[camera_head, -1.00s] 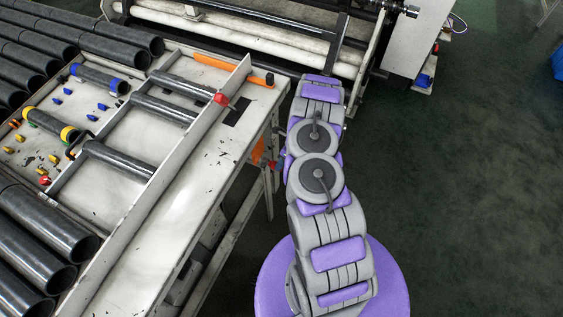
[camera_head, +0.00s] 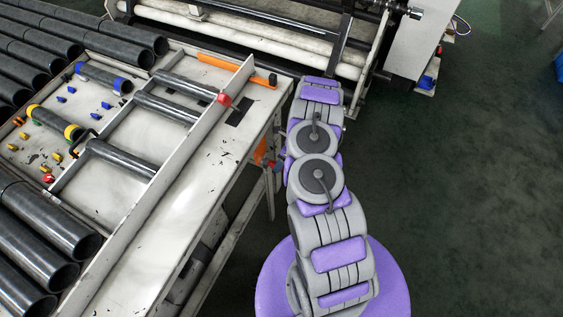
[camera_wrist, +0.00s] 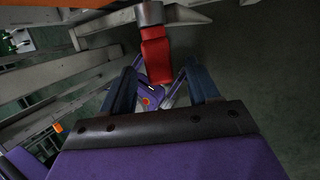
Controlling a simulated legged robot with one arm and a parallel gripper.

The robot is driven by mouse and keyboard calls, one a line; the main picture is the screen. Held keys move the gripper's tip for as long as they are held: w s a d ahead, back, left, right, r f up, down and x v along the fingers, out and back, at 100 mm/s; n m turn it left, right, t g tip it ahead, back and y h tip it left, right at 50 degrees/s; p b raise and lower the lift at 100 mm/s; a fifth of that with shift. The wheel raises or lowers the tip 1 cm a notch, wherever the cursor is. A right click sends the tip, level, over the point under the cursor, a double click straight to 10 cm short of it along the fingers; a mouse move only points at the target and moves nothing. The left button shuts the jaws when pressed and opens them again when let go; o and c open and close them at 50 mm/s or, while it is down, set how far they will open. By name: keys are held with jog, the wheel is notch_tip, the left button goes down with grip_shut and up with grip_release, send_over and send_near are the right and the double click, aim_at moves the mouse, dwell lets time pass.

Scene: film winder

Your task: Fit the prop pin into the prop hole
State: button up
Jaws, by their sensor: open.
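In the wrist view, a red handle-like piece (camera_wrist: 156,55) hangs below a grey metal collar (camera_wrist: 151,14); I cannot tell whether it is the prop pin. The two dark blue fingers of my gripper (camera_wrist: 160,88) are spread apart, with the lower end of the red piece between or just beyond them. No grip on it shows. In the head view, a small red and blue patch (camera_head: 272,165) shows by the table's side, left of my arm; my gripper is mostly hidden there. I cannot make out the prop hole.
The worktable (camera_head: 205,165) stands left of my arm, with a raised rail (camera_head: 190,140), a red knob (camera_head: 224,99), an orange bar (camera_head: 235,70) and several dark rollers. The winder (camera_head: 245,32) stands behind. Open floor (camera_head: 470,190) lies to the right.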

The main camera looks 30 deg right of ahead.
jog(key=v, duration=1.7)
jog(key=shift+p, duration=0.45)
jog(key=shift+r, duration=0.15)
jog(key=s+a+r+n+g+h+b, duration=0.1)
jog(key=s+a+r+n+b, duration=0.25)
jog(key=a+r+n, duration=0.5)
jog(key=s+a+r+n+g+b, duration=0.1)
jog(key=s+a+r+n+b, duration=0.2)
jog(key=s+a+r+n, duration=0.5)
jog(key=s+a+r+n+h+b, duration=0.2)
jog(key=s+n, duration=0.4)
jog(key=s, duration=0.5)
jog(key=s+a+r+n+h+b, duration=0.2)
jog(key=s+n+b, duration=0.2)
jog(key=s, duration=0.8)
jog(key=shift+s+r+n, duration=0.15)
jog(key=shift+r+n, duration=0.25)
jog(key=shift+n, duration=0.85)
